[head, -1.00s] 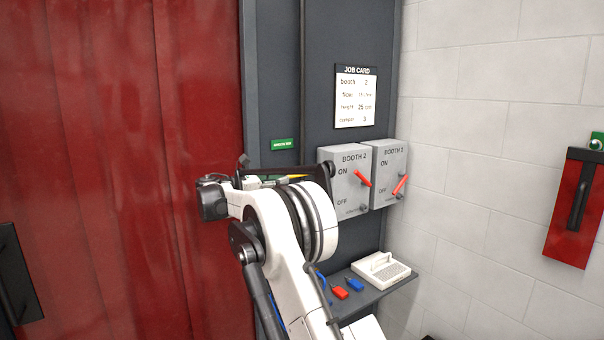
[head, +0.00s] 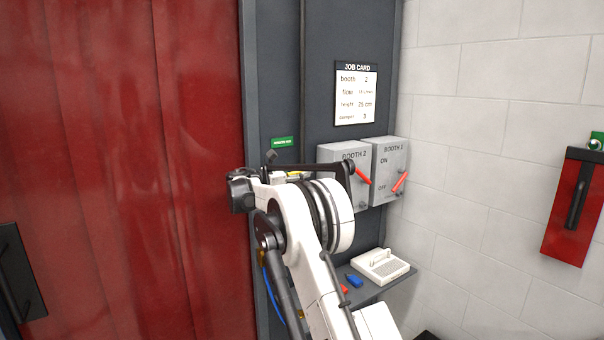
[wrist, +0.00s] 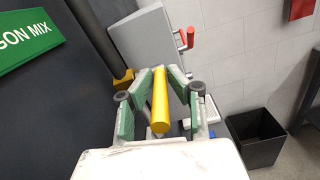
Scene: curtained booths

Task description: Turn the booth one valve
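A yellow bar-shaped handle (wrist: 160,100) runs between the two green-padded fingers of my gripper (wrist: 161,84) in the wrist view. The fingers flank it closely on both sides; I cannot tell whether the pads press on it. A yellow piece (wrist: 123,80) sits on a dark pipe just to the left. In the head view my arm covers most of the gripper and handle. The grey BOOTH 1 box (head: 390,160) has a red lever (head: 400,181), and the BOOTH 2 box (head: 338,152) beside it has another (head: 363,175). My gripper is left of both boxes.
A green label (head: 284,142) and a job card (head: 356,93) are on the dark panel. A shelf with a white device (head: 380,266) is below the boxes. A red curtain (head: 120,150) hangs left. The wrist view shows a black bin (wrist: 257,135) at the lower right.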

